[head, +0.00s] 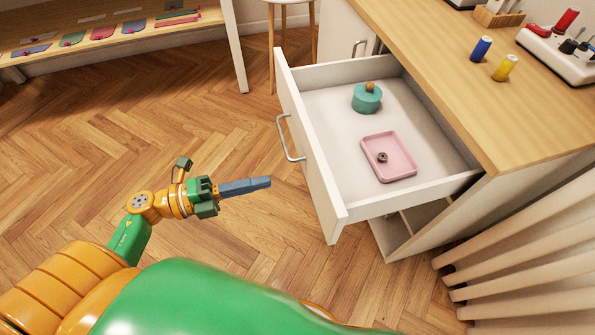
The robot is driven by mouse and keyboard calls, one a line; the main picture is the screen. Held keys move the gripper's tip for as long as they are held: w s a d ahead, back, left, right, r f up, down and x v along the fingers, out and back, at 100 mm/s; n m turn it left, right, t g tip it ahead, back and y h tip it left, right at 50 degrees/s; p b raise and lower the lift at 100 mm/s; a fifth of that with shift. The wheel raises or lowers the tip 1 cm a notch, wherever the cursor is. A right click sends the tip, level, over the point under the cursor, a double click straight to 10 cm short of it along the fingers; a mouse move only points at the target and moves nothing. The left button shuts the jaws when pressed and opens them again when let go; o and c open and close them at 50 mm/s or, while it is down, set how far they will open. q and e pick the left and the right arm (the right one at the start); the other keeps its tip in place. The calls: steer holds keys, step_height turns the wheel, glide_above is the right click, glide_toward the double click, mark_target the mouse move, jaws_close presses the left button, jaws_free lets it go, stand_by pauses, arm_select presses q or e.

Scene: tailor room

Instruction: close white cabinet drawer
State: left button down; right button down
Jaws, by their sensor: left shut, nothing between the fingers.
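The white cabinet drawer (312,165) is pulled far out of the cabinet (430,232) under the wooden top. Its front faces left and carries a metal bar handle (289,140). Inside lie a teal round container (367,97) with a wooden knob and a pink tray (404,148) holding a small dark ring-like item. My left gripper (268,182) is shut and empty, its fingers pointing right toward the drawer front. It is left of the handle and apart from the drawer. My right gripper is not in view.
A wooden countertop (450,75) holds blue (481,48) and yellow (505,67) thread spools and a white tool holder (560,52). A pale curtain (530,240) hangs at lower right. A stool (272,50) and a low shelf (120,32) stand at the back. Floor left of the drawer is clear.

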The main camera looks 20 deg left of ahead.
mark_target(311, 171)
arm_select(q)
steer(key=x, duration=0.7)
steer(key=shift+w+d+p, duration=0.1)
steer(key=shift+d+p, duration=0.05)
steer(key=shift+p, duration=0.2)
steer(key=shift+w+d, duration=0.15)
steer(key=shift+d, duration=0.1)
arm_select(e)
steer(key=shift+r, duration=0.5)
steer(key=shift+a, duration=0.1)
